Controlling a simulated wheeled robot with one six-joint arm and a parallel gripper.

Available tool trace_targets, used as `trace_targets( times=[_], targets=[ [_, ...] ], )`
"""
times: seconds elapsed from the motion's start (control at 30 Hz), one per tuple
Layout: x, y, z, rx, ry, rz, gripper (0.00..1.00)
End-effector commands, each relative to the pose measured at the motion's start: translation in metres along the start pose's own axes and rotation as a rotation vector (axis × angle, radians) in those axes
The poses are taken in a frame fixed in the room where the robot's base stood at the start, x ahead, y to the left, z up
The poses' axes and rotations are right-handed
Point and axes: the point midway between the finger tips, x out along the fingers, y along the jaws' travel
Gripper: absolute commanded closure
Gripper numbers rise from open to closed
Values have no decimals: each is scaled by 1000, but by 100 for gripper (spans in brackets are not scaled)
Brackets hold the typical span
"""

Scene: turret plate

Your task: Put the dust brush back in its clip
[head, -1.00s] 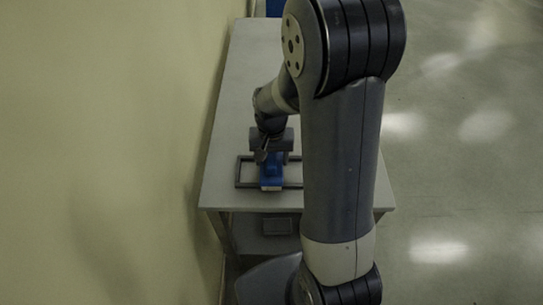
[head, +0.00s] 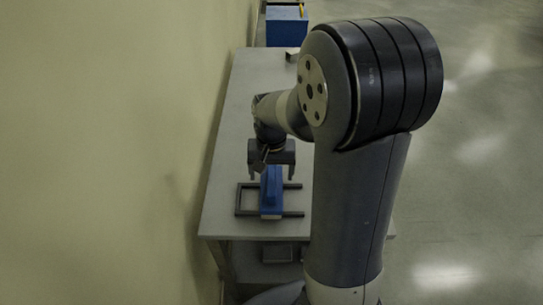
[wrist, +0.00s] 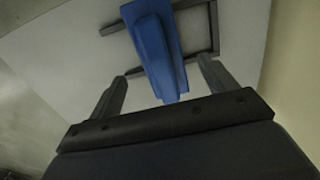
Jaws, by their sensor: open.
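The dust brush (head: 271,190) is blue and lies lengthwise in a dark frame-like clip (head: 243,204) on the grey table. In the wrist view the blue brush (wrist: 153,45) crosses the dark clip (wrist: 201,12) near the top. My gripper (head: 271,177) is open just behind and above the brush, one finger to each side. In the wrist view my open gripper (wrist: 160,85) has the brush's near end between and beyond its fingers, with clear gaps on both sides. Whether the brush sits fully down in the clip I cannot tell.
The grey table (head: 222,150) runs along a pale wall (head: 120,150) on the left. A blue box (head: 286,27) stands beyond the table's far end. A small dark object (head: 291,56) is at the table's far edge. Open floor (head: 470,200) lies to the right.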

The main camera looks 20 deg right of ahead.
Motion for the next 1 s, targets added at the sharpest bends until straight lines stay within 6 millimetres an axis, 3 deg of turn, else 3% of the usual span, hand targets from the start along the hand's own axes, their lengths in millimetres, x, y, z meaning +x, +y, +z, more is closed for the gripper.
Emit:
trace_targets(
  times=[0.1,0.33,1.0],
  targets=[
    [-27,0,-1,0,6,-2,20],
    [-59,0,0,0,2,-1,20],
    [-64,0,0,0,-1,0,20]
  ],
)
